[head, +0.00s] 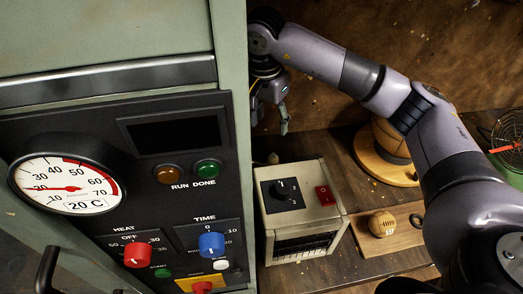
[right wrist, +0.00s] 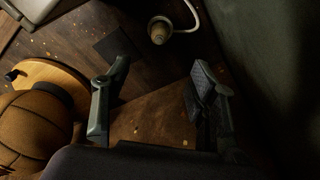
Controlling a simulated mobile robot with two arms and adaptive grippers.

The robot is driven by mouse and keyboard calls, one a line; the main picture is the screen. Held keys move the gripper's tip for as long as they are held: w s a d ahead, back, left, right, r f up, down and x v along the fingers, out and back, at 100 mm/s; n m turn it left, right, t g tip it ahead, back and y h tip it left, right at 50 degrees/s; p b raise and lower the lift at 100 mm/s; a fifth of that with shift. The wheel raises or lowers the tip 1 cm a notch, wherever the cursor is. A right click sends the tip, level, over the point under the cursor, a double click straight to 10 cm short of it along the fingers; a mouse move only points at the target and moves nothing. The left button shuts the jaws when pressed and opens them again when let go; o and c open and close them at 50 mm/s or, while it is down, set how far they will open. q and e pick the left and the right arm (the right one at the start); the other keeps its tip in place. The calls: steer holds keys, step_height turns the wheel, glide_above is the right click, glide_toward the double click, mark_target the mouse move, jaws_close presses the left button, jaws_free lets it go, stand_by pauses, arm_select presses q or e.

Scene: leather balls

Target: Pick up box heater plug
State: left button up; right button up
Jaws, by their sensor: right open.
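The box heater (head: 303,212) is a cream box with a black dial and a red switch, standing on the wooden table beside the green cabinet. A plug (right wrist: 160,30) with a pale cord lies on the dark wood in the right wrist view. In the head view, a small pale thing (head: 272,158) behind the heater may be this plug. My right gripper (head: 270,118) is above the table behind the heater. In the right wrist view its open, empty fingers (right wrist: 158,75) are spread, with the plug beyond their tips and apart from them. My left gripper is not in view.
The green cabinet with its control panel (head: 165,130) fills the left side. A small ball (head: 382,224) sits on a wooden board right of the heater. A large leather ball (head: 390,140) rests on a round wooden base, partly behind my arm. A wire fan guard (head: 510,130) is far right.

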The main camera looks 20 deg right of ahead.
steer(key=p, duration=0.2)
glide_toward(273, 157)
steer(key=f, duration=0.2)
steer(key=f+p, duration=0.1)
steer(key=f, duration=0.2)
steer(key=shift+w+d+f, duration=0.3)
steer(key=shift+d+f, duration=0.1)
steer(key=shift+f+p, duration=0.25)
steer(key=shift+p, duration=0.05)
steer(key=shift+f, duration=0.2)
steer(key=f, duration=0.1)
steer(key=f+p, duration=0.1)
steer(key=f, duration=0.1)
steer(key=f+p, duration=0.1)
steer(key=shift+w+d+f, duration=0.1)
steer(key=shift+d+f, duration=0.1)
steer(key=shift+d, duration=0.1)
steer(key=shift+w+f, duration=0.1)
steer(key=shift+f, duration=0.15)
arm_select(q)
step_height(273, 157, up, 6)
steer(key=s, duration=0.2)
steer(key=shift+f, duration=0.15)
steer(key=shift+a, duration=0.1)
arm_select(e)
steer(key=shift+c, duration=0.4)
